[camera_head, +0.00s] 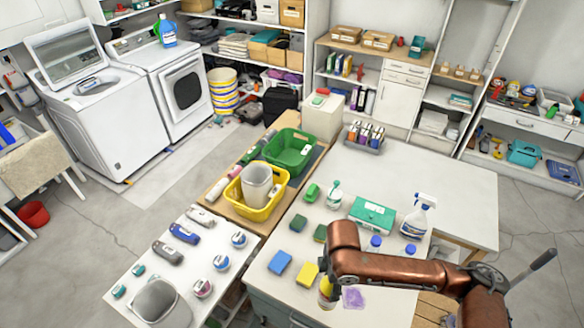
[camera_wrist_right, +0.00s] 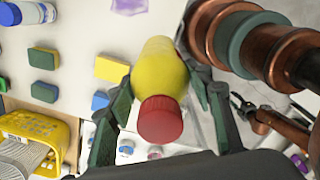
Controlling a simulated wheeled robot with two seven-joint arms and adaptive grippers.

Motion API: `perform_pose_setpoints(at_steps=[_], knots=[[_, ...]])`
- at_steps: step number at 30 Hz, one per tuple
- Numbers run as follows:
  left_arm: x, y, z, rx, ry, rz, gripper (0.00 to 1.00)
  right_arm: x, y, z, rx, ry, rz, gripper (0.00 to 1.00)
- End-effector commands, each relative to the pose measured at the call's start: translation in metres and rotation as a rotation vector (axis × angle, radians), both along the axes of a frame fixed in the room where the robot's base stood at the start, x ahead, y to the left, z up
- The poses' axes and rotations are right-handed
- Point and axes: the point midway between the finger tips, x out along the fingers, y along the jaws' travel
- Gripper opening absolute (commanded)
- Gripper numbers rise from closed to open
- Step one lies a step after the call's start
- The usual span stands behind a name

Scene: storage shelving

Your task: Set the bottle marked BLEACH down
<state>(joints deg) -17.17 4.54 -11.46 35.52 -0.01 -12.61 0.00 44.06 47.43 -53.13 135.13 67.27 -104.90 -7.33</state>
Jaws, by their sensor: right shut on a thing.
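A yellow bottle with a red cap (camera_wrist_right: 162,95) is between the fingers of my right gripper (camera_wrist_right: 160,108), which is shut on it. In the head view the same yellow bottle (camera_head: 325,293) shows partly below my copper right arm, over the front of the white table (camera_head: 345,262). Its label is not readable, so I cannot confirm the word BLEACH. I cannot tell whether its base touches the table. A second copper arm with a dark gripper (camera_wrist_right: 243,106), apparently my left, shows small in the right wrist view; its jaw state is unclear.
A blue sponge (camera_head: 280,262), a yellow sponge (camera_head: 306,274) and a purple cloth (camera_head: 353,297) lie close to the bottle. A spray bottle (camera_head: 417,217) and a teal box (camera_head: 372,214) stand behind. A yellow basket (camera_head: 238,210) is at the left. The table's back right is clear.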

Motion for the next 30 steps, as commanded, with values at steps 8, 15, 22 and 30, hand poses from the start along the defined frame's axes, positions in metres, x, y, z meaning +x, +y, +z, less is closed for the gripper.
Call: perform_pose_setpoints(at_steps=[8,15,22,30], knots=[[-0.002,0.000,-0.045,0.000,0.003,0.000,0.40,0.009,-0.020,-0.027,0.000,-0.005,-0.429,0.00],[-0.005,0.000,-0.084,0.000,0.008,0.000,0.40,0.017,-0.039,-0.048,0.001,-0.006,-0.894,0.00],[-0.009,0.000,-0.118,0.001,0.014,0.000,0.40,0.021,-0.055,-0.065,0.001,-0.004,-1.307,0.00],[-0.011,0.000,-0.136,0.000,0.018,0.000,0.40,0.024,-0.065,-0.073,0.002,-0.003,-1.580,0.00]])
